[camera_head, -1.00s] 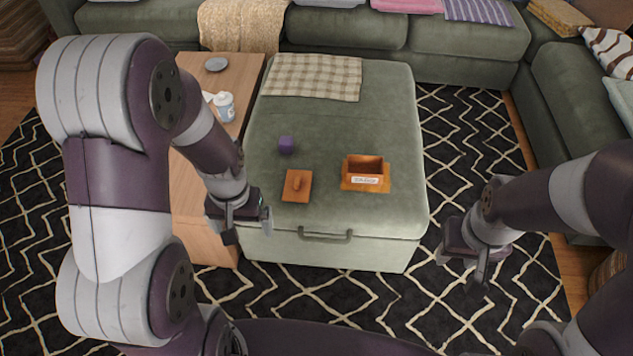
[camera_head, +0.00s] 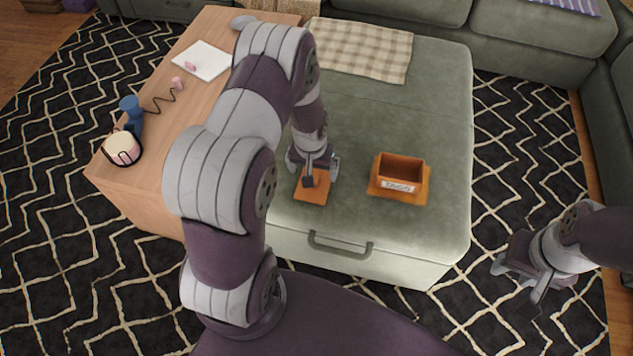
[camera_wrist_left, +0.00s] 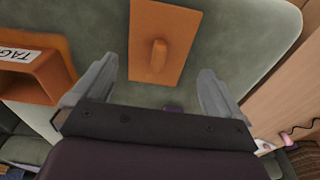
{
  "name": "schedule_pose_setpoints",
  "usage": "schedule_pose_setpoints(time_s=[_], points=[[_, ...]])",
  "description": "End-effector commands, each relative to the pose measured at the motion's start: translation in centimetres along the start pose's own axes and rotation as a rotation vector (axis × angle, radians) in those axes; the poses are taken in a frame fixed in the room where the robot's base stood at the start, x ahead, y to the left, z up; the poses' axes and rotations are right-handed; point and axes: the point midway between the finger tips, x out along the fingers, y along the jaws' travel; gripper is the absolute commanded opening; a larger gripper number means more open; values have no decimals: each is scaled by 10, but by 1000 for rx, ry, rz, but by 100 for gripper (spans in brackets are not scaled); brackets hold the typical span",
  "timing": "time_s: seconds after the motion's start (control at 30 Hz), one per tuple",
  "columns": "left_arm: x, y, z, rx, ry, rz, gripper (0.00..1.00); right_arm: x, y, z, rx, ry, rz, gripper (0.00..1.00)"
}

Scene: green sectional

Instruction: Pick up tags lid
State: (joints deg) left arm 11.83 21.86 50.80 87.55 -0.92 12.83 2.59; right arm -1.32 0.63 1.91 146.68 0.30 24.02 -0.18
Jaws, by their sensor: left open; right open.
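The tags lid is an orange-brown flat square (camera_head: 311,192) with a raised handle, lying on the green ottoman. In the left wrist view the lid (camera_wrist_left: 163,66) lies flat, its handle upright in the picture between and beyond my fingers. My left gripper (camera_head: 319,180) is open above the lid, and in the head view it hides the handle and part of the lid. The open, empty fingers also show in the left wrist view (camera_wrist_left: 155,92). The open tags box (camera_head: 402,170), with a white "TAGS" label, stands right of the lid. My right gripper (camera_head: 516,284) is open and empty, off the ottoman's right side.
The green ottoman (camera_head: 440,110) carries a checked cloth (camera_head: 365,50) at its back. A wooden table (camera_head: 165,185) at left holds a blue dumbbell-like thing, a cream and pink round object and a white sheet. A sofa is behind.

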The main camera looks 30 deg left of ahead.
Motion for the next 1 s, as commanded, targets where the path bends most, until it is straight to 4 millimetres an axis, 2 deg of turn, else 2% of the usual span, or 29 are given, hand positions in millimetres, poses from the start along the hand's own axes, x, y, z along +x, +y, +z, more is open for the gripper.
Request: schedule_pose_setpoints(time_s=[0.1, 0.2, 0.3, 0.5, 0.53, 0.63, 1.0], points=[[28, 2, -2, 1, -1, 0, 100, 15, 0, 2, 0, 0, 0, 43], [43, 2, -3, 1, -2, 0, 100, 21, 0, 2, 0, 0, 0, 43], [50, 2, -3, 1, -2, 0, 100, 22, 0, 3, 0, 0, 0, 43], [50, 2, -3, 1, -1, 0, 100, 21, 0, 2, 0, 0, 0, 43], [50, 2, -3, 1, -1, 0, 94, 21, 0, 2, 0, 0, 0, 43], [49, 2, -3, 1, -1, 0, 61, 21, 0, 2, 0, 0, 0, 43], [44, 2, -4, 0, 0, 0, 59, 18, 0, 2, 0, 0, 0, 43]])
